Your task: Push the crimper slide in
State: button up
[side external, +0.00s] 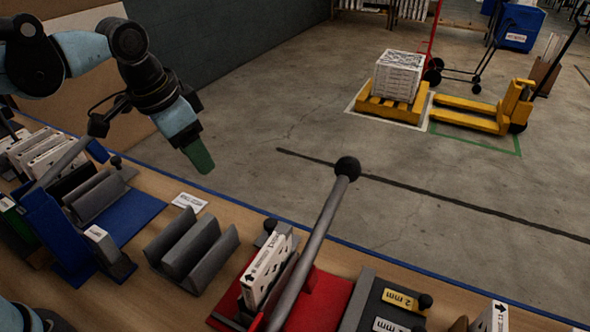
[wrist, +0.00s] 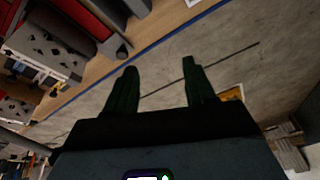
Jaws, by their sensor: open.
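A red-based device (side external: 335,302) stands on the bench at the bottom centre of the side view, with a long grey lever (side external: 318,225) raised and ending in a black ball. A white boxed filter (side external: 266,268) stands upright in it. A small black knob (side external: 270,225) shows behind the box. I cannot tell for certain which part is the crimper slide. My gripper (side external: 199,157) hangs at the bench's far edge, left of the lever and apart from everything. In the wrist view my gripper (wrist: 160,85) has its two green fingers apart with nothing between them.
A blue fixture (side external: 52,232) with grey slots is further left. A dark block with a "2 mm" label (side external: 400,300) is at the right. Open floor lies beyond the bench's blue edge.

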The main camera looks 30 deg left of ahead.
jog(key=s+a+f+n+t, duration=0.2)
jog(key=s+a+n, duration=0.1)
jog(key=s+a, duration=0.2)
jog(key=shift+a+n+t, duration=0.3)
jog(key=shift+a+t, duration=0.1)
jog(key=shift+a, duration=0.4)
jog(key=shift+w, duration=0.1)
jog(key=m+g, duration=0.6)
jog(key=m, duration=0.2)
send_over(270, 222)
jog(key=f, duration=0.1)
jog(key=shift+y, duration=0.4)
notch_tip(270, 222, down, 12)
jog(key=shift+r, duration=0.25)
